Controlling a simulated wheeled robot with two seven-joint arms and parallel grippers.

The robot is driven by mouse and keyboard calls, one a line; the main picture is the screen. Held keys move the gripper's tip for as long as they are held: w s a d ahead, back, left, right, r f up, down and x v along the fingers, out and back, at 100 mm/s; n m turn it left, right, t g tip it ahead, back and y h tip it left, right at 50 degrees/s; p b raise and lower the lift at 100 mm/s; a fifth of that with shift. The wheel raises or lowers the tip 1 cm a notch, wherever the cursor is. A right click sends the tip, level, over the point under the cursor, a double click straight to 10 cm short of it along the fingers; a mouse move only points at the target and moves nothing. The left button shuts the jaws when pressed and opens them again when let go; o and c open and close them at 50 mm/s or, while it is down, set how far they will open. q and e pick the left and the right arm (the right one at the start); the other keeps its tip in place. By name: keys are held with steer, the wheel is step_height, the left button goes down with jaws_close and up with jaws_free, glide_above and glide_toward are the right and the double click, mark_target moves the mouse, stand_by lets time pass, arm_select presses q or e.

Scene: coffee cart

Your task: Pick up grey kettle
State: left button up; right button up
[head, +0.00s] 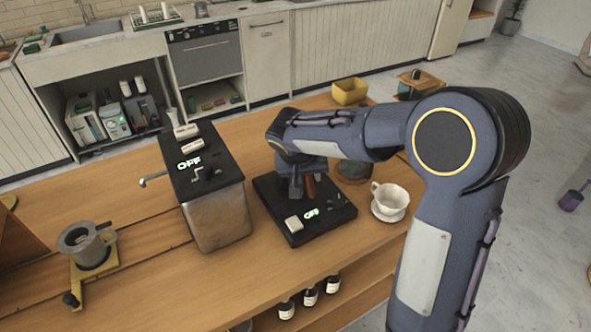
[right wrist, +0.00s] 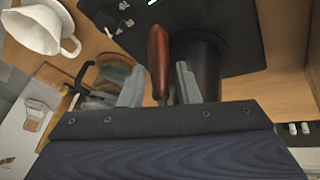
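The kettle stands on the black scale-like plate (head: 335,218) in the middle of the counter, mostly hidden by my right arm in the head view. In the right wrist view its dark grey body (right wrist: 205,62) and upright reddish-brown handle (right wrist: 158,48) show. My right gripper (right wrist: 160,88) has its two fingers apart, one on each side of the handle. Gaps seem to show between the handle and the fingers. The right gripper also shows in the head view (head: 302,188), pointing down beside the handle. My left gripper is out of view.
A white cup (head: 391,196) on a saucer stands right of the plate. A black-topped metal box (head: 215,215) marked OFF stands to the left. A grinder-like pot (head: 88,245) is at far left, and a yellow bin (head: 349,92) at the back edge.

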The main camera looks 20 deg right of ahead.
steer(key=shift+w+d+f, duration=0.15)
steer(key=shift+d+f, duration=0.1)
steer(key=shift+f, duration=0.4)
jaws_close()
steer(key=shift+r, duration=0.2)
